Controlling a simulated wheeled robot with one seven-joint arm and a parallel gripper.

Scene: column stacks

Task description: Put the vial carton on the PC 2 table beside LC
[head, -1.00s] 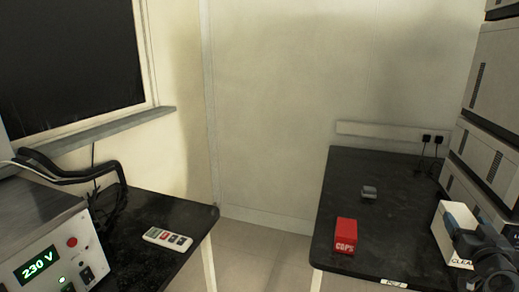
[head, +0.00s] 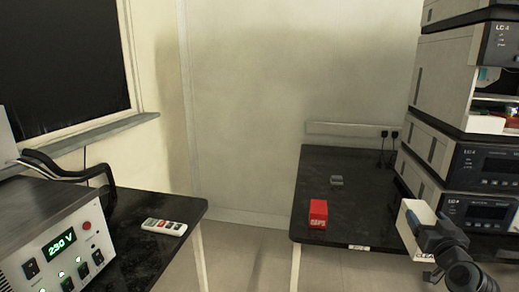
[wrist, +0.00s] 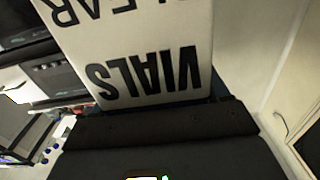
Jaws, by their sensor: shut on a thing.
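The vial carton is a white box (head: 408,235) at the lower right of the head view. In the wrist view the carton (wrist: 150,50) fills the upper middle, its black lettering "CLEAR VIALS" upside down. My gripper (head: 428,230) is shut on the carton and holds it in front of the instrument stack. The carton's underside and far side are hidden. The PC 2 table (head: 275,220) is a black-topped table with a small white label (head: 358,247) on its front edge. The LC stack (head: 460,160) of grey-white modules, marked "LC 4", stands at its right.
A red box (head: 318,214) and a small grey object (head: 336,181) lie on the PC 2 table. Bare top shows between them and the stack. A wall socket strip (head: 345,129) is behind. A left bench holds a remote (head: 164,226) and a 230 V unit (head: 50,240).

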